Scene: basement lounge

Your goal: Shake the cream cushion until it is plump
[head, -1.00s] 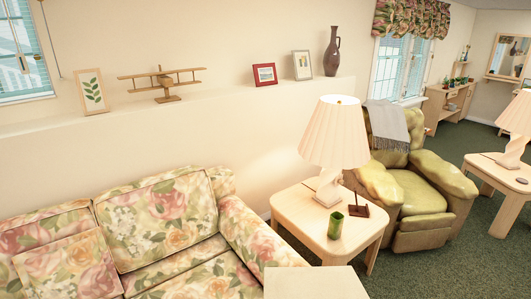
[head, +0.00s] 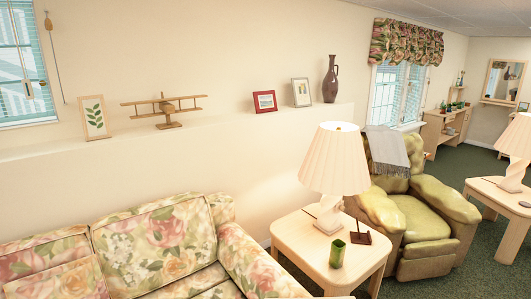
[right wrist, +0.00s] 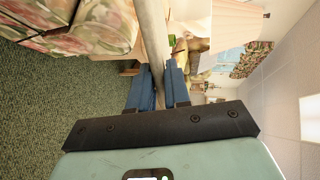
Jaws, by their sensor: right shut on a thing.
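My right gripper (right wrist: 159,88) shows in the right wrist view, with its two blue fingers shut on the cream cushion (right wrist: 152,35). The cushion is seen edge-on as a pale grey-beige band running up from between the fingers to the top of the picture. It is held in the air. Its broad faces are hidden, so I cannot tell how plump it is. The head view shows neither gripper.
A floral sofa (head: 160,245) is at the lower left. A side table (head: 300,232) holds a lamp (head: 335,165), a green cup (head: 338,253) and a small brown stand (head: 361,238). A green armchair (head: 420,215) is beyond. A ledge holds frames, a model plane (head: 165,110) and a vase (head: 331,78).

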